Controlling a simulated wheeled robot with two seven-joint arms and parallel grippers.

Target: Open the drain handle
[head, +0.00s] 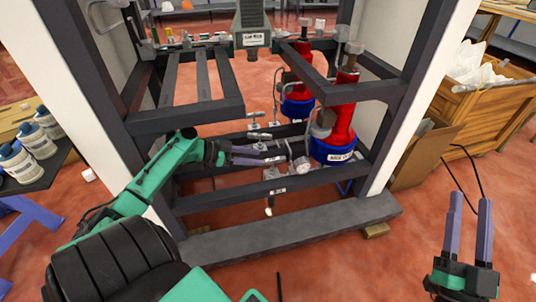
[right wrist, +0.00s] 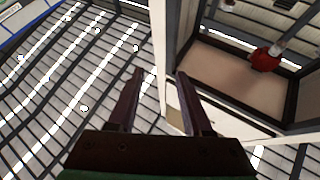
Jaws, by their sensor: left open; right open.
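My left gripper (head: 286,156) reaches into the dark metal frame from the left. Its purple fingers are open and point right, close to a small round gauge (head: 302,166) with thin metal pipes. I see no object between the fingers, and contact with the pipes cannot be told. A small pale fitting (head: 268,211) hangs below the lower front beam; whether it is the drain handle is too small to tell. My right gripper (head: 470,199) is open and empty at the far right, over the floor. It also shows open in the right wrist view (right wrist: 160,76).
Two red and blue cylinders, a front one (head: 341,125) and a rear one (head: 303,82), stand in the frame (head: 290,235). A wooden crate (head: 490,105) is at right, and white containers (head: 38,141) stand on a shelf at left. Red floor is free at lower right.

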